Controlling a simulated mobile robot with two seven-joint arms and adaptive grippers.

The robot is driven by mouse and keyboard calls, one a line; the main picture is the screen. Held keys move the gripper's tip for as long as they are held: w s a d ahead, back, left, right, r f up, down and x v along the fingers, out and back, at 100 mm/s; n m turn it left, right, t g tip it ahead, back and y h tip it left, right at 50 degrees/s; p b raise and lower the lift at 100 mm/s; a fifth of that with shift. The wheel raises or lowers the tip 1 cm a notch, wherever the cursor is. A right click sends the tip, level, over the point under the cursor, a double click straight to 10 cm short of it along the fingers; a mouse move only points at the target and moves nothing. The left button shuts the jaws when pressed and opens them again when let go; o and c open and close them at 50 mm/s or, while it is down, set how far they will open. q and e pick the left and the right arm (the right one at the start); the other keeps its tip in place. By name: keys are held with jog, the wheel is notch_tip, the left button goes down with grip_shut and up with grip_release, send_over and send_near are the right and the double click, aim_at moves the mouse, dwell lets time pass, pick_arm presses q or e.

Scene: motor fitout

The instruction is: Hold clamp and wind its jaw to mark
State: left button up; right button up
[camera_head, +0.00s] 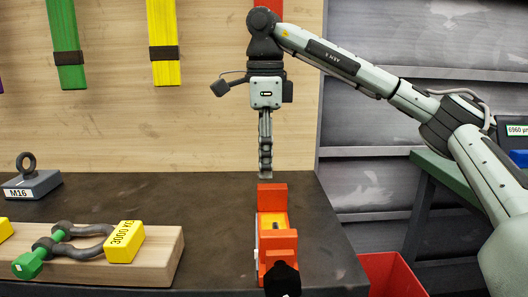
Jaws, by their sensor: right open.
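The orange clamp (264,245) stands on the dark table top, right of the middle. It has an upright block at its far end and another nearer me, with a yellow part (274,222) between them. A black knob-like piece (283,279) shows at its near end. A white strip runs along its left side, too small to read. My right gripper (265,173) points straight down just above the clamp's far block, apart from it. It is open and empty, seen edge-on, so its fingers overlap. My left gripper is not in view.
A wooden board (160,262) at the left bears a grey shackle (88,231) with a green pin and a yellow block (124,242). A grey M16 block with an eye (32,184) stands behind. The table's right edge is near the clamp; a red bin (388,274) is beyond.

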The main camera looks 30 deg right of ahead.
aim_at(265, 186)
notch_tip(265, 186, down, 3)
jog(key=shift+s+r+b, duration=0.15)
jog(key=shift+b, duration=0.2)
notch_tip(265, 186, down, 3)
jog(key=shift+f, duration=0.75)
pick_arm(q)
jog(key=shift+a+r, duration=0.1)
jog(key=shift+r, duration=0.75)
pick_arm(e)
grip_shut()
